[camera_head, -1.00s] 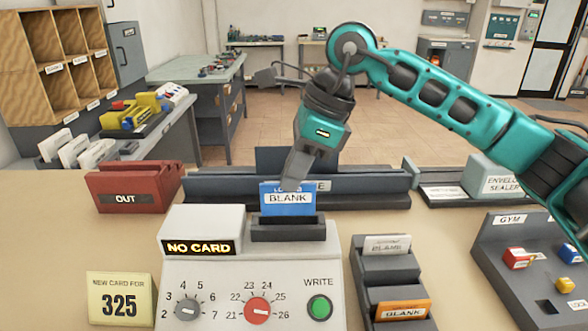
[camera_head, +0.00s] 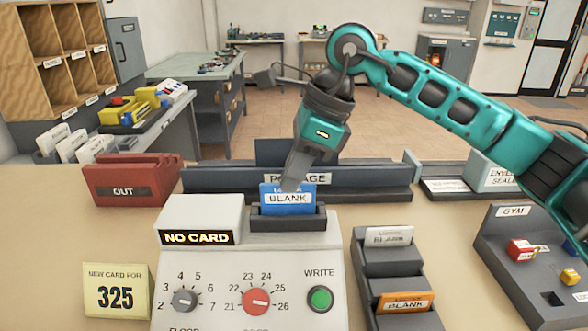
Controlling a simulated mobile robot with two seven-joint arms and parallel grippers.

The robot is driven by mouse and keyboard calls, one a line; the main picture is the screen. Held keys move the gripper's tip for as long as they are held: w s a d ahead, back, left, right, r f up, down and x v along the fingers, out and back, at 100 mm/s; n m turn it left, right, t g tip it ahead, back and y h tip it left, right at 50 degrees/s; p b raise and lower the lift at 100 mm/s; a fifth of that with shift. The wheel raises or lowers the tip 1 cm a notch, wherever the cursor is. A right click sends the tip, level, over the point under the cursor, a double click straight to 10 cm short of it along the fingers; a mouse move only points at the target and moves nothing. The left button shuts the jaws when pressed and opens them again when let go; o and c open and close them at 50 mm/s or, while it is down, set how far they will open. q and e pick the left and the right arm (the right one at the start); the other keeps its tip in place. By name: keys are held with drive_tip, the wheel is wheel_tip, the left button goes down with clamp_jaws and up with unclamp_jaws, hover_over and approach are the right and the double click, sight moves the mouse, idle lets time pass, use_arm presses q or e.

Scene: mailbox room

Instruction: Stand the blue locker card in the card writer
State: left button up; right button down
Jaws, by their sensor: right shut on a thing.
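The blue locker card (camera_head: 288,203), labelled BLANK, stands upright at the slot of the card writer (camera_head: 235,262). Its lower part is hidden by the front lip of the dark slot holder (camera_head: 287,220). My right gripper (camera_head: 292,184) is shut on the card's top edge from above. The writer's display (camera_head: 198,237) reads NO CARD. The writer has a grey knob (camera_head: 184,300), a red knob (camera_head: 256,301) and a green WRITE button (camera_head: 320,298). My left gripper is not in view.
A yellow note (camera_head: 117,292) reads NEW CARD FOR 325. A dark card rack (camera_head: 392,290) right of the writer holds a grey and an orange card. A red OUT tray (camera_head: 128,179) stands at left, a GYM board (camera_head: 535,265) at right. The long PACKAGE tray (camera_head: 370,180) lies behind.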

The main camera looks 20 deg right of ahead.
drive_tip(key=shift+f, duration=0.1)
drive_tip(key=shift+f+b, duration=0.6)
drive_tip(key=c, duration=1.2)
unclamp_jaws()
drive_tip(key=shift+r, duration=0.1)
drive_tip(key=shift+r+p, duration=2.5)
drive_tip(key=shift+r, duration=1)
drive_tip(key=shift+f, duration=0.1)
